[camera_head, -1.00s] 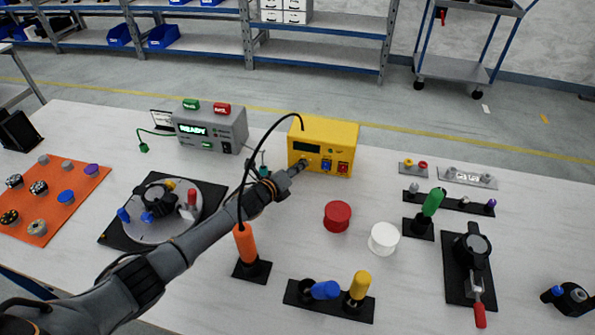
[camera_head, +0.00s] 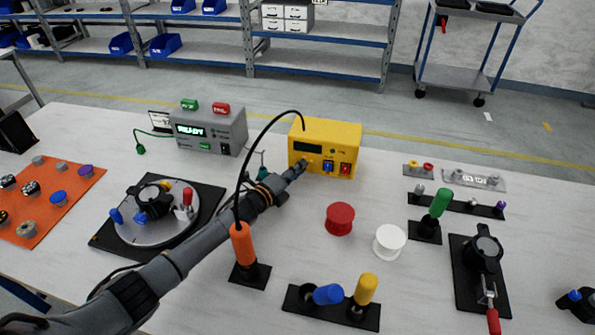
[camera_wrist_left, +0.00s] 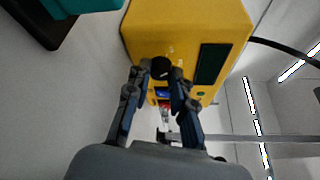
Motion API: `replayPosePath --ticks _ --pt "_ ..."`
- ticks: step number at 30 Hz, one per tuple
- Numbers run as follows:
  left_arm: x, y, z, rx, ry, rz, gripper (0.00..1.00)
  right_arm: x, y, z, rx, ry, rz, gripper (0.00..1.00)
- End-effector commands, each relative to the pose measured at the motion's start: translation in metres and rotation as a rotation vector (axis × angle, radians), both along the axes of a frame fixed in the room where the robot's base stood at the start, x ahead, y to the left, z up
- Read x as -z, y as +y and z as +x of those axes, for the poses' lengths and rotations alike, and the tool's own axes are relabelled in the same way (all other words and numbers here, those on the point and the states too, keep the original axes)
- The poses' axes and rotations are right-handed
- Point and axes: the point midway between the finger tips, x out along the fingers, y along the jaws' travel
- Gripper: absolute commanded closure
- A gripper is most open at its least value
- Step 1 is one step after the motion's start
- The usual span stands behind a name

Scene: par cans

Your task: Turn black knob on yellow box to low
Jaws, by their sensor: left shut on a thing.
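The yellow box (camera_head: 343,131) stands at the back middle of the table, with a dark display and blue and red switches on its front. Its black knob (camera_wrist_left: 161,67) shows in the left wrist view, between the two fingertips. My left gripper (camera_head: 299,166) is at the lower left of the box's front and hides the knob in the head view. In the left wrist view my left gripper (camera_wrist_left: 160,73) is shut on the knob, one finger on each side. Small marks beside the knob are too small to read. My right gripper is not in view.
A grey box (camera_head: 211,128) with a lit display stands left of the yellow box. A black cable arches over my left arm to the orange-handled tool (camera_head: 242,245). A red cylinder (camera_head: 340,219) and a white one (camera_head: 390,240) stand in front, right of my arm.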

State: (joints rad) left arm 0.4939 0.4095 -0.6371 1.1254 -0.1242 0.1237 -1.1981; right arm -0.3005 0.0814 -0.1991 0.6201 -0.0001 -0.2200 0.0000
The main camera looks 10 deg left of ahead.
Motion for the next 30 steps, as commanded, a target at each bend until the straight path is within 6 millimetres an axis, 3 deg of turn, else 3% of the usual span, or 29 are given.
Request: replayPosePath --ticks 5,6,9,20,26,30 --pt "0.000 0.001 0.000 -0.002 0.001 0.001 1.00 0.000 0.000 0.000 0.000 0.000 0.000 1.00" --pt "0.000 0.001 0.000 -0.002 0.001 0.001 0.69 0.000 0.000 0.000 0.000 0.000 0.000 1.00" --pt "0.000 0.001 0.000 -0.002 0.001 0.001 0.54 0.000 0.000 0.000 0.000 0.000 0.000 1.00" --pt "0.000 0.002 -0.003 -0.002 0.001 0.002 0.54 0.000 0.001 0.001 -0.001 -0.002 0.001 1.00" --pt "-0.001 0.011 -0.024 0.000 0.003 0.001 0.54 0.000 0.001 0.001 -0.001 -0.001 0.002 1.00" --pt "-0.004 0.022 -0.050 0.000 0.002 0.003 0.54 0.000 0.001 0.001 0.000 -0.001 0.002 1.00"
